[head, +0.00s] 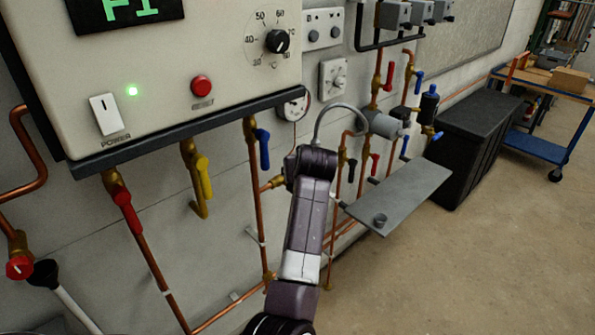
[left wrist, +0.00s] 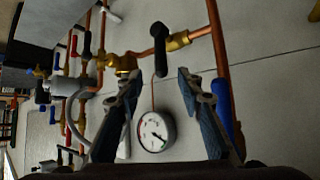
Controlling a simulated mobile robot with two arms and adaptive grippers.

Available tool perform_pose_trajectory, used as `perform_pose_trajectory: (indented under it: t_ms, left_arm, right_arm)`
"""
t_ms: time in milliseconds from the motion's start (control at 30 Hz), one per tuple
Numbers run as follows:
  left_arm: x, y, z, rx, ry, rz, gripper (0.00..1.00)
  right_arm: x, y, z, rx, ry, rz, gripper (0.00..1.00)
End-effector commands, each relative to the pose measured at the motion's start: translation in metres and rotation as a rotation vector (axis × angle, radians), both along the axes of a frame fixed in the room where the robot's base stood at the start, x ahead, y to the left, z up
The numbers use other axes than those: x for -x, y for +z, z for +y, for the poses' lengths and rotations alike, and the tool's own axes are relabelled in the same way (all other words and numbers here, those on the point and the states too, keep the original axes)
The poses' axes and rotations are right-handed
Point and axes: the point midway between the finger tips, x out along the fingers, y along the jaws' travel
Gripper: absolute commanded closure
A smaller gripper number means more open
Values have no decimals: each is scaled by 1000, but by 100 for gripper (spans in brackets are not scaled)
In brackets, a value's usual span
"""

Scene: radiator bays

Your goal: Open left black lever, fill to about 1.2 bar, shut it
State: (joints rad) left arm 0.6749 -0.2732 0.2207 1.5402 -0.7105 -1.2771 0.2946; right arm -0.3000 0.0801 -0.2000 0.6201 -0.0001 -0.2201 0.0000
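The left black lever (left wrist: 160,48) shows in the left wrist view on a brass valve between copper pipes, lying crosswise to the pipe run. In the head view my arm hides it. My left gripper (left wrist: 158,76) is open and empty; the lever's free end appears between its fingertips, apart from them. A round white pressure gauge (left wrist: 155,132) shows between the fingers, its needle visible but its scale too small to read. In the head view the gauge (head: 292,105) is partly visible below the boiler. A second black lever (head: 351,170) hangs further right. My right gripper is not in view.
A blue lever (head: 262,148) hangs close to the left arm; it is beside the right finger in the wrist view (left wrist: 222,108). A silver hose (head: 335,112), a grey shelf (head: 405,195) and a black chest (head: 475,140) stand right. The floor there is clear.

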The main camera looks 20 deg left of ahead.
Motion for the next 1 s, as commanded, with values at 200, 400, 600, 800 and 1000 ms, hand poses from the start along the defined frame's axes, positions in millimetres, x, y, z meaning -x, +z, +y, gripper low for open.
perform_pose_trajectory:
  t_ms: [200, 400, 600, 800, 1000]
  left_arm:
    - [0, 0, 0, 0, -1, 1, 66]
    - [0, 0, 0, -1, -1, 0, 66]
    - [-1, -36, -8, -19, -46, 39, 66]
    - [11, -166, -37, -66, -219, 162, 66]
    - [61, -308, -68, -70, -392, 288, 66]
  right_arm:
    - [0, 0, 0, 0, 0, 0, 66]
    - [0, 0, 0, 0, 0, 0, 66]
    - [0, -4, 0, 0, 0, 0, 66]
    - [0, -14, 0, 0, 0, 0, 66]
    - [0, -22, 1, -1, -1, 0, 66]
